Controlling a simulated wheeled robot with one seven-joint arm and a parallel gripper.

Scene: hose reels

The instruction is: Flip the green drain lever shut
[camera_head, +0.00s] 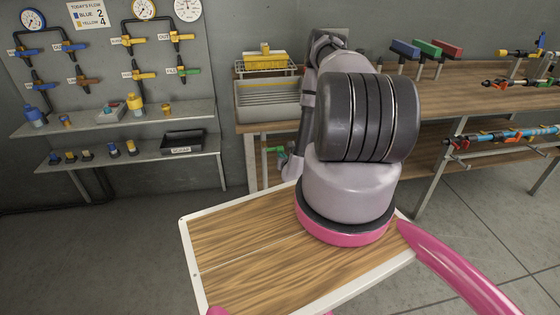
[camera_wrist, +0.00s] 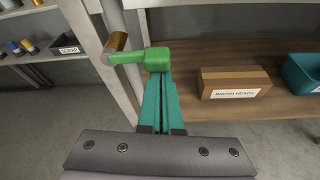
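The green drain lever (camera_wrist: 130,57) shows in the wrist view, beside a brass-coloured pipe end (camera_wrist: 116,42). Its arm runs level to the right and ends in a thicker green block (camera_wrist: 157,60). My gripper (camera_wrist: 160,76) has teal fingers that lie close together, with only a thin line between them. The fingertips are right at the near side of the block; I cannot tell whether they touch it. Nothing shows between the fingers. In the head view a bit of the green lever (camera_head: 273,150) shows below the sink tray (camera_head: 268,100); my arm hides the gripper.
A pale table leg (camera_wrist: 100,60) stands just left of the lever. A lower wooden shelf (camera_wrist: 225,110) holds a labelled brown box (camera_wrist: 235,84) and a teal bin (camera_wrist: 301,72) at right. Wall shelves (camera_head: 120,115) stand at left; open floor lies in front.

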